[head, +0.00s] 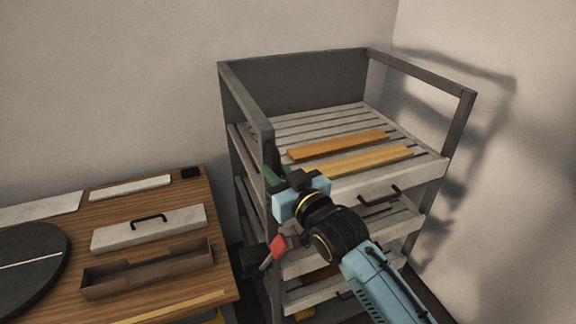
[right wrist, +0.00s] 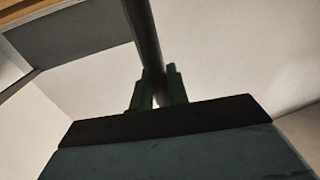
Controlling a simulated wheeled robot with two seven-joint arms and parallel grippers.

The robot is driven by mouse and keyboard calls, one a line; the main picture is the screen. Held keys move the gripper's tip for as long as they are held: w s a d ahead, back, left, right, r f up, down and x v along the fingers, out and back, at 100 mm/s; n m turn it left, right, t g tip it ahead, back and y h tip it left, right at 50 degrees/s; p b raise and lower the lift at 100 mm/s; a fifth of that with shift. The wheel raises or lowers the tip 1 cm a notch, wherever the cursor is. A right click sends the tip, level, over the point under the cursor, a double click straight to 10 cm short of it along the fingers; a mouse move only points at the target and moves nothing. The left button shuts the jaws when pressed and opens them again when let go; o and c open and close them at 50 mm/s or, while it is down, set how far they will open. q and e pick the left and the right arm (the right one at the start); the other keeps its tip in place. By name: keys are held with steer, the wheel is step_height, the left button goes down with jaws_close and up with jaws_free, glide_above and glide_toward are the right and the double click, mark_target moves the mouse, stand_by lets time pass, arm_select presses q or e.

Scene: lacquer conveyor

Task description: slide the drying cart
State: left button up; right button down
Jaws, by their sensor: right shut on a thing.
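The drying cart (head: 257,108) is a grey frame with several slatted shelves, standing against the wall right of the middle in the head view. My right gripper (head: 274,176) is at the cart's near left corner, its green fingers shut on the dark upright post there. In the right wrist view the post (right wrist: 149,40) runs down between the two green fingers (right wrist: 160,88). The gripper and arm hide part of the cart's lower front. My left gripper is not in view.
Two wooden strips (head: 340,146) lie on the cart's top shelf. Walls close in behind and to the right.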

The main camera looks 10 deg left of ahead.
steer(key=shift+s+a, duration=0.4)
steer(key=shift+a, duration=0.1)
steer(key=c, duration=1.4)
jaws_free()
steer(key=shift+a, duration=0.15)
steer(key=shift+c, duration=0.2)
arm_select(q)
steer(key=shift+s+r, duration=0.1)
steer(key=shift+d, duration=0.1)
arm_select(e)
steer(key=shift+d, duration=0.25)
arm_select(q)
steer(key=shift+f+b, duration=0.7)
arm_select(e)
steer(key=v, duration=1.3)
